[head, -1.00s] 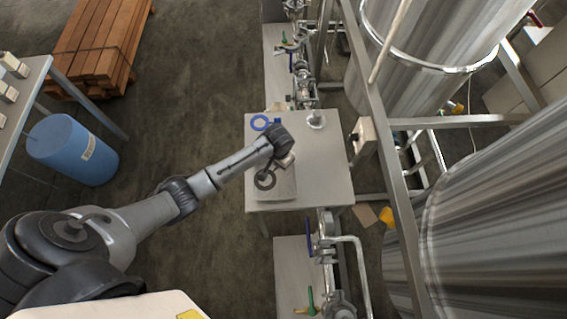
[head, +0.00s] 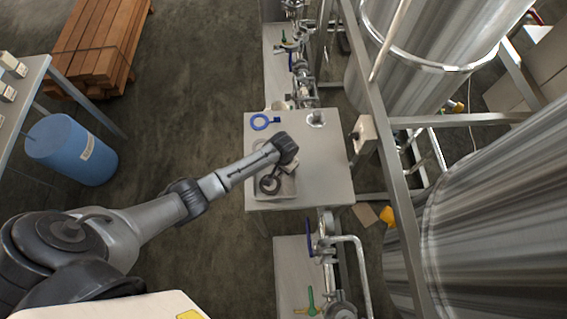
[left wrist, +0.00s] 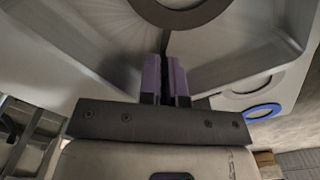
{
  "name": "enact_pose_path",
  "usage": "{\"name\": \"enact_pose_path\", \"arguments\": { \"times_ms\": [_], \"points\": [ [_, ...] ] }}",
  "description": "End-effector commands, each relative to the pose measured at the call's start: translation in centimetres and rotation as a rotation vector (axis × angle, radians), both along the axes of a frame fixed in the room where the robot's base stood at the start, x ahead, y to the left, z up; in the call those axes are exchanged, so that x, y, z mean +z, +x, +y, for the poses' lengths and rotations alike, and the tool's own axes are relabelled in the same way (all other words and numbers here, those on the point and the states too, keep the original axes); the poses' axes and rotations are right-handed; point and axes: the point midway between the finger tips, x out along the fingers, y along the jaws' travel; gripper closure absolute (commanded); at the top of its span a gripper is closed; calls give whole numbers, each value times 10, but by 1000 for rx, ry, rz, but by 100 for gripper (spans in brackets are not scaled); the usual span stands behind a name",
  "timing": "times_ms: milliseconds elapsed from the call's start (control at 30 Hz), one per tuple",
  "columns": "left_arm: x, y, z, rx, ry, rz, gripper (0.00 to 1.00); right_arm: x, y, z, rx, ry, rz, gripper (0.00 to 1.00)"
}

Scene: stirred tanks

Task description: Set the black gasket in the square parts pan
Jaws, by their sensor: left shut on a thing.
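The black gasket (head: 270,185) is a dark ring over the square parts pan (head: 290,187), a shallow grey pan on the small table. In the left wrist view the gasket's ring (left wrist: 180,12) shows at the top edge, partly cut off, with the pan's sloping walls (left wrist: 245,45) around it. My left gripper (head: 289,166) is over the pan, shut on the gasket's narrow tab; its purple fingertips (left wrist: 166,72) show in the left wrist view. I cannot tell whether the gasket touches the pan floor. My right gripper is not in view.
A blue ring (head: 262,121) lies on the table (head: 325,165) behind the pan. A metal fitting (head: 316,119) stands at the table's back right. Pipes with valves (head: 325,240) and a steel frame (head: 385,165) run along the right. The table's right part is clear.

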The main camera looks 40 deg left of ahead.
Motion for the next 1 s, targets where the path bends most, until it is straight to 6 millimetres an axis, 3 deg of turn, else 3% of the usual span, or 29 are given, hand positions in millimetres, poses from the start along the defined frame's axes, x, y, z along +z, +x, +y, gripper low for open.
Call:
{"name": "enact_pose_path", "arguments": {
  "times_ms": [67,100,333,667,1000],
  "points": [
    [-3,0,0,0,0,0,100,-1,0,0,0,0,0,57],
    [-2,0,0,0,0,0,92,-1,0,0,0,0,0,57],
    [-2,0,0,0,0,0,70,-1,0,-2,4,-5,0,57],
    [3,0,0,0,0,-1,69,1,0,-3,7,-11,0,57],
    [60,1,0,-1,-1,-4,69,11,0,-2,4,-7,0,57]
  ]
}}
